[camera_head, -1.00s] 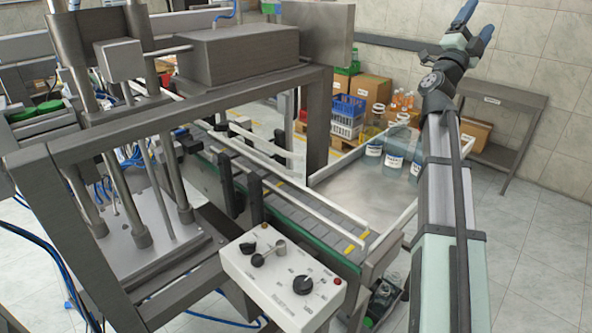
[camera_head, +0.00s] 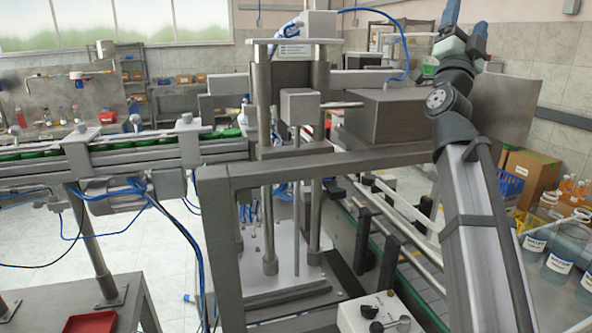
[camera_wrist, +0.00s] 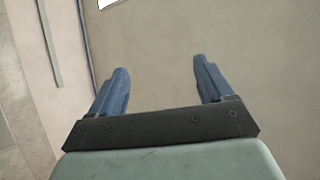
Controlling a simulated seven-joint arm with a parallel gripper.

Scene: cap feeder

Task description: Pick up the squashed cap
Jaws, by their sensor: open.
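Several green caps (camera_head: 222,134) lie in a row in the metal feeder rail (camera_head: 115,158) at the left of the head view. They are too small to tell whether one is squashed. My gripper (camera_head: 464,28) is raised at the upper right of the head view, far from the caps. In the wrist view its two blue fingers (camera_wrist: 160,66) stand wide apart with nothing between them. Only wall shows beyond the fingers.
The capping machine's metal frame (camera_head: 215,230) stands between my arm and the feeder rail. A red tray (camera_head: 90,322) sits on a table at the bottom left. A control box (camera_head: 372,312) and labelled bottles (camera_head: 560,263) are at the right. Blue hoses hang below the rail.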

